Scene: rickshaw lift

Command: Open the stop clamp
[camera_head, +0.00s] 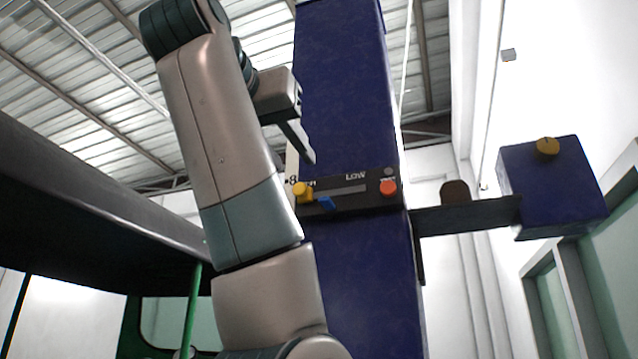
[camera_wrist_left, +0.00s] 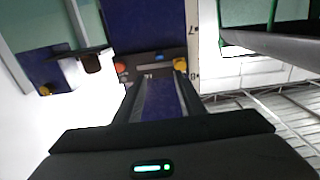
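A blue column (camera_head: 345,90) carries a black control panel (camera_head: 350,199) with "LOW" printed on it. The panel has a yellow knob (camera_head: 303,192) at its left end, a blue lever (camera_head: 326,203) beside it and a red button (camera_head: 388,187) at its right. I cannot tell which part is the stop clamp. My left gripper (camera_head: 304,145) is just above the panel's left end, fingers pointing down. In the left wrist view its fingers (camera_wrist_left: 157,80) are apart with nothing held, and the yellow knob (camera_wrist_left: 180,65) shows beside one fingertip. My right gripper is not in view.
A dark beam (camera_head: 470,216) runs right from the column to a blue box (camera_head: 552,188) with a yellow knob on it. A brown tab (camera_head: 455,192) stands on the beam. A dark-roofed vehicle (camera_head: 90,195) with a green post (camera_head: 191,310) is at left.

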